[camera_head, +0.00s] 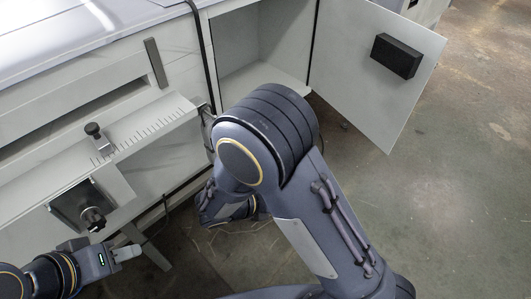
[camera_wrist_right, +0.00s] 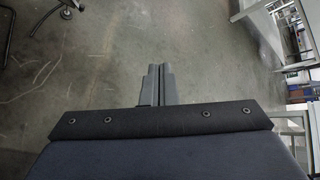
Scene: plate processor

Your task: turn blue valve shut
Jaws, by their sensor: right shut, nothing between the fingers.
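I see no valve that is clearly blue in either view. My left gripper (camera_head: 127,253) is low at the left of the head view, just below a dark knob (camera_head: 93,218) on a square plate at the machine's front. Its pale fingertips point right and look empty, but their spacing is unclear. My right gripper (camera_wrist_right: 159,83) shows in the right wrist view with its two grey fingers together, nothing between them, over bare floor. In the head view my right arm fills the middle and hides its own gripper.
The white plate processor (camera_head: 95,45) has a ruled ledge with a small black knob (camera_head: 93,129). An open cabinet (camera_head: 265,60) has its door (camera_head: 355,75) swung out right, with a black block (camera_head: 396,56). The floor at right is clear. A metal frame (camera_wrist_right: 290,60) stands right in the wrist view.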

